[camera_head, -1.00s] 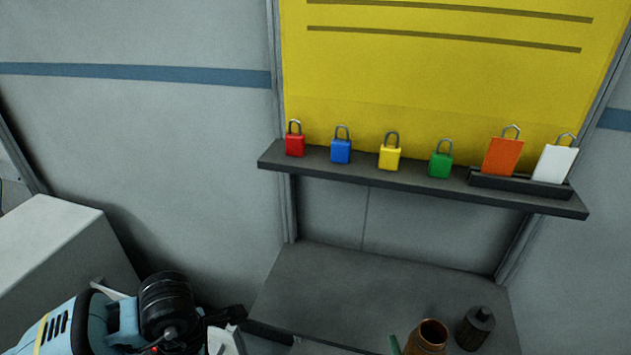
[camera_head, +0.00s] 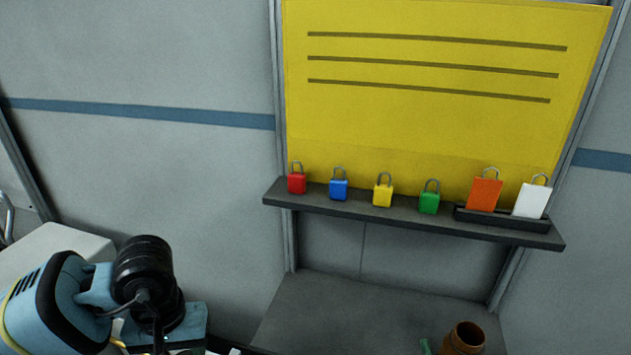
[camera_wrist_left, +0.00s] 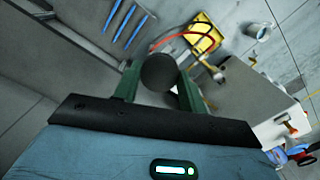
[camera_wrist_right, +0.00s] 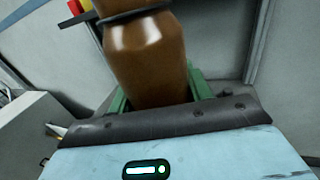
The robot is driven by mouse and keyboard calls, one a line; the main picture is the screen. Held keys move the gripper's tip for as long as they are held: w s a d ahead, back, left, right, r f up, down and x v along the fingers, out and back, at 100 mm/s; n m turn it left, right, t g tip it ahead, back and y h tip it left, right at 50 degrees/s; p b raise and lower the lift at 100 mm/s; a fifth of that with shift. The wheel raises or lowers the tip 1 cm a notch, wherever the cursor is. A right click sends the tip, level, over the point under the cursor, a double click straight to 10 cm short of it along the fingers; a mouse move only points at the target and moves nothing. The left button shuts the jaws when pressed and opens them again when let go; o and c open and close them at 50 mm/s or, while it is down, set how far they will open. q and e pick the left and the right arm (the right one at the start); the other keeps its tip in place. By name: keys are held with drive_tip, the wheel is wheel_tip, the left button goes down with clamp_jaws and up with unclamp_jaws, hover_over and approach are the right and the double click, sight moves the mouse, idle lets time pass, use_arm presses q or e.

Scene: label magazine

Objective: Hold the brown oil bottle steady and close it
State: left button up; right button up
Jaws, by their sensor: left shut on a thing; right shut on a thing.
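The brown bottle (camera_head: 465,338) shows at the bottom right of the head view, its round mouth open and uncapped. My right gripper (camera_wrist_right: 158,90) is shut on the bottle's body, with green fingers on both sides, in the right wrist view. One green finger also shows beside the bottle in the head view. My left gripper (camera_wrist_left: 158,78) is shut on a dark round thing (camera_wrist_left: 159,72), which looks like a cap seen end-on. It is apart from the bottle. The left fingertips are not visible in the head view; only my left arm shows at lower left.
A dark shelf (camera_head: 400,213) holds red, blue, yellow and green padlocks, plus an orange and a white tag, below a yellow board (camera_head: 430,125). A grey surface (camera_head: 370,315) lies below. The left wrist view shows blue sticks (camera_wrist_left: 127,25) and a cup (camera_wrist_left: 257,33).

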use_arm(q)
drive_tip(key=shift+s+a+r+m, duration=0.1)
drive_tip(key=shift+r+m, duration=0.65)
drive_tip(key=shift+m, duration=0.25)
use_arm(e)
drive_tip(key=shift+s+d+r, duration=0.1)
drive_tip(key=shift+d+r, duration=0.1)
drive_tip(key=shift+r, duration=0.25)
drive_tip(key=w+a+n+g+y, duration=0.2)
drive_tip(key=w+a+n+y, duration=0.1)
drive_tip(key=a, duration=0.5)
drive_tip(key=w+a+r+n+g+y, duration=0.1)
drive_tip(key=w+a+n+g+y, duration=0.1)
drive_tip(key=a+n+y, duration=0.3)
drive_tip(key=w+a+y, duration=0.1)
drive_tip(key=a+y, duration=0.1)
drive_tip(key=y, duration=0.1)
drive_tip(key=shift+a+y, duration=0.3)
drive_tip(key=shift+a, duration=0.1)
